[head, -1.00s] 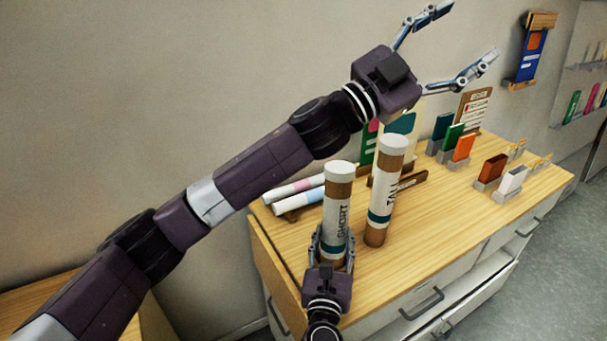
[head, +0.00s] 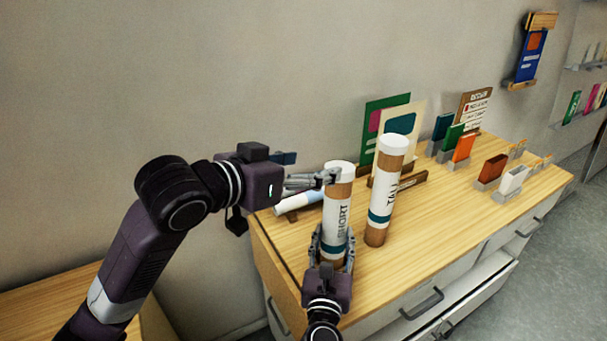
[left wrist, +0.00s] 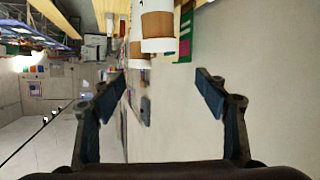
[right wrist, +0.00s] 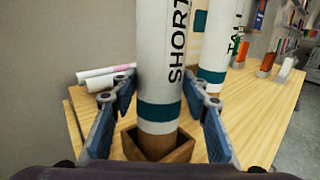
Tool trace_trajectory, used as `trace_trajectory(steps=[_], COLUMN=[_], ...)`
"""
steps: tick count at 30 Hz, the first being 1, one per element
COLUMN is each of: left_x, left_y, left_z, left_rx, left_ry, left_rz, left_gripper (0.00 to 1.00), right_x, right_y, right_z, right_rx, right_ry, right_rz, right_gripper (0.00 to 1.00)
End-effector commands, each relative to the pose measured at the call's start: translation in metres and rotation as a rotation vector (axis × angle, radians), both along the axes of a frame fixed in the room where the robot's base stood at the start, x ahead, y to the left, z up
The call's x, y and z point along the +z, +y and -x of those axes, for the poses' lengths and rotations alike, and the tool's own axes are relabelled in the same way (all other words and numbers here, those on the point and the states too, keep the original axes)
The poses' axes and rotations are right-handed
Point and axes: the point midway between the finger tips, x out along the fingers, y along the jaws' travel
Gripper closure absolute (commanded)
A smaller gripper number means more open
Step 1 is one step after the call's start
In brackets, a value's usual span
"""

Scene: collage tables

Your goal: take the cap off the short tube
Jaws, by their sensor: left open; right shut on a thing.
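The short tube (head: 336,222) stands upright, white with a teal band, brown near the top and "SHORT" lettering. Its white cap (head: 339,167) is on its top end. My right gripper (head: 333,250) is shut on the tube's lower part. In the right wrist view the short tube (right wrist: 160,70) stands in a square wooden holder (right wrist: 185,150), between the fingers. My left gripper (head: 312,168) is open and empty, left of the cap, with one finger overlapping it in the head view; contact cannot be told. In the left wrist view the cap (left wrist: 160,46) lies beyond the spread fingertips.
The tall tube (head: 386,190) stands upright just right of the short tube. Rolled white tubes (head: 300,205) lie behind on the left. Upright cards (head: 388,125) and small coloured blocks in stands (head: 463,148) occupy the table's back and right. The front right tabletop (head: 440,225) is clear.

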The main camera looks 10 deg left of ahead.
Motion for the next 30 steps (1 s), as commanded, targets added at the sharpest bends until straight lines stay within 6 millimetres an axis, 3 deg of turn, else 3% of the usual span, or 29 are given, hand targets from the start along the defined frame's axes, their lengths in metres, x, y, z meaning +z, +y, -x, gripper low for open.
trace_trajectory(steps=[4,8,21,30], left_x=[-0.011,-0.017,-0.046,-0.056], left_y=[0.005,0.0,-0.041,-0.055], left_z=[0.01,0.003,-0.058,-0.079], left_rx=[-0.006,-0.006,-0.006,-0.006], left_ry=[0.036,0.043,0.041,0.038], left_rz=[-0.02,-0.023,-0.024,-0.024], left_gripper=[0.33,0.33,0.33,0.33], right_x=[0.001,0.001,0.001,0.001], right_y=[0.0,0.0,0.0,0.0], right_z=[0.0,0.0,0.0,0.0], right_rx=[0.0,0.0,0.0,0.0], right_ry=[-0.001,-0.001,-0.001,-0.001], right_rz=[0.0,0.0,0.0,0.0], right_gripper=[1.0,1.0,1.0,1.0])
